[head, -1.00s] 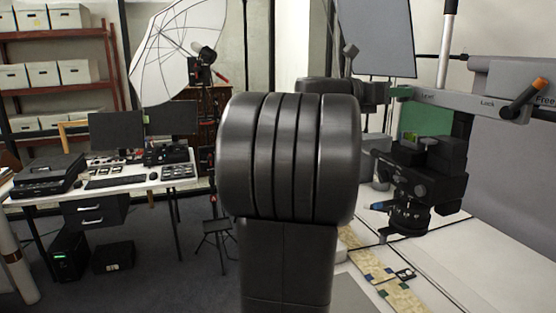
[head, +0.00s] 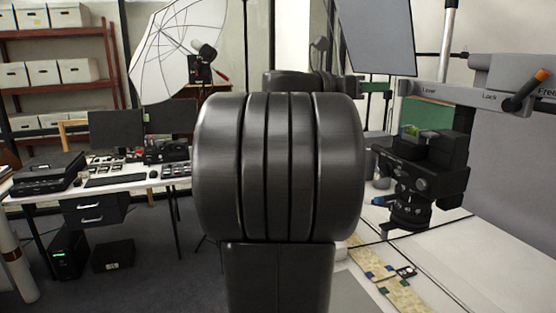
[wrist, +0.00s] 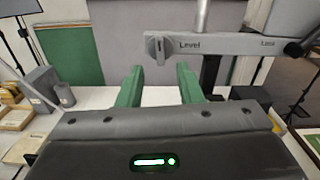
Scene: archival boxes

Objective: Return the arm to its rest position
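My gripper (wrist: 162,82) shows in the wrist view with its two green fingers apart and nothing visible between them. It is raised above the white table (wrist: 100,97) and faces the grey bar of the copy stand (wrist: 225,45), marked "Level". In the head view my dark arm fills the middle and hides most of the gripper. A green finger (head: 377,87) shows just right of the arm, near the left end of the stand's bar. I cannot tell the gap between finger and bar.
The copy stand's camera (head: 425,165) hangs close on the right above a white table with map-like sheets (head: 405,293). A desk with monitors (head: 117,132), a white umbrella (head: 172,50) and shelves of boxes (head: 62,71) stand on the left. Grey floor between is open.

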